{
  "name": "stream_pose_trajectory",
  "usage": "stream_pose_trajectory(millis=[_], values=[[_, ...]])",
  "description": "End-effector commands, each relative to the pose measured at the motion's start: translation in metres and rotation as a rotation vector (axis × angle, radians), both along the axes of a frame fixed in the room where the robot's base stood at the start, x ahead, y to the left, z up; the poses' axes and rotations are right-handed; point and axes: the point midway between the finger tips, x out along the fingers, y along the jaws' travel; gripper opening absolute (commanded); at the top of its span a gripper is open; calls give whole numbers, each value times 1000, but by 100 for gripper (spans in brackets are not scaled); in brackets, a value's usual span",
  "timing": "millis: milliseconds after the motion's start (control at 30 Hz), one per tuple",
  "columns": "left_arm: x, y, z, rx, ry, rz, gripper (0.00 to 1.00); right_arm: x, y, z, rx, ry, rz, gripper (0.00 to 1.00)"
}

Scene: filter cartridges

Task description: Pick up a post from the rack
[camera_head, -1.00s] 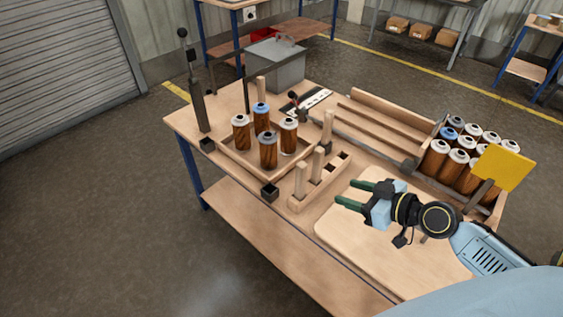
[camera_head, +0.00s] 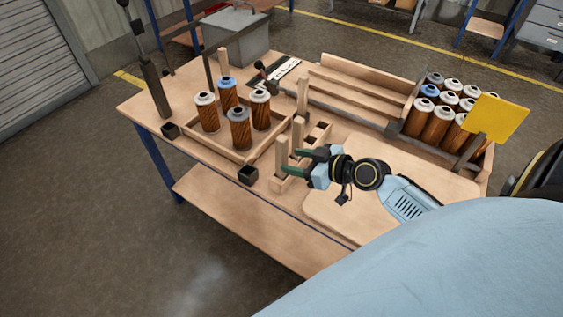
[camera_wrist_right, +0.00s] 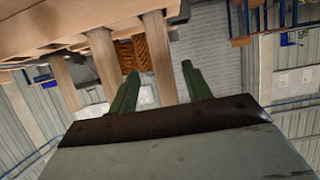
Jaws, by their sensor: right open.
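The rack (camera_head: 319,138) is a low wooden block with dark square holes on the table. Two upright pale wooden posts stand in it, a nearer post (camera_head: 281,153) and a farther post (camera_head: 298,131). My right gripper (camera_head: 291,161) is open beside the rack, its green fingers pointing left at the posts. In the right wrist view the open fingers (camera_wrist_right: 160,80) show with several posts beyond, and one post (camera_wrist_right: 160,55) appears between them; whether it lies within their reach I cannot tell. My left gripper is out of view.
A wooden tray (camera_head: 205,137) holds several brown cartridges. Posts stand at its far corner (camera_head: 223,62) and right corner (camera_head: 303,93); black sockets (camera_head: 248,175) at other corners are empty. A cartridge crate (camera_head: 404,130) and yellow sign (camera_head: 497,119) are right. A pale board (camera_head: 400,200) is bare.

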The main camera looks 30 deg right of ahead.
Motion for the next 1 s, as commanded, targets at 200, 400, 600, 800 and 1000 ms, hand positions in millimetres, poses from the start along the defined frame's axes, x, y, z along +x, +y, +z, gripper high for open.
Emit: stream_pose_trajectory(millis=[200, 400, 600, 800, 1000], values=[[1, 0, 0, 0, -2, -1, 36, 13, 7, -6, 1, 2, 1, 49], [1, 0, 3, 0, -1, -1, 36, 33, 17, -11, 5, 0, -1, 49], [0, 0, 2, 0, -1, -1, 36, 54, 26, -21, 0, 0, 1, 49], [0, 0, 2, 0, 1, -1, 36, 56, 28, -23, -1, 2, 2, 49], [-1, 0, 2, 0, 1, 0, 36, 56, 27, -23, -1, 2, 1, 35]])
